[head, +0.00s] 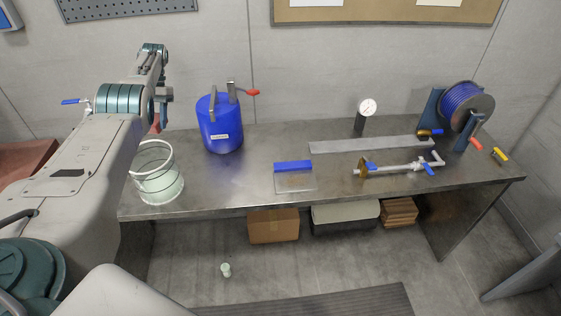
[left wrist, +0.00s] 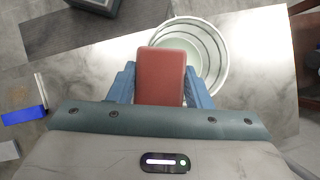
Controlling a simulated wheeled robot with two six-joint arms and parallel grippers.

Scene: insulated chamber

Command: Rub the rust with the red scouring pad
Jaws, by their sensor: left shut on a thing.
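The red scouring pad (left wrist: 160,77) is between the two blue fingers of my left gripper (left wrist: 161,88), which is shut on it. In the head view, my left gripper (head: 160,115) is above the left end of the bench, and only a sliver of the pad (head: 155,128) shows beside my arm. Below the pad is a clear bucket (head: 157,188) with pale contents, also seen in the left wrist view (left wrist: 218,80). A brown, rusty-looking flange (head: 362,168) is on the metal pipe (head: 400,168) at the bench's right. My right gripper is out of view.
Boxes (head: 273,226) lie below. The bench middle has bare room.

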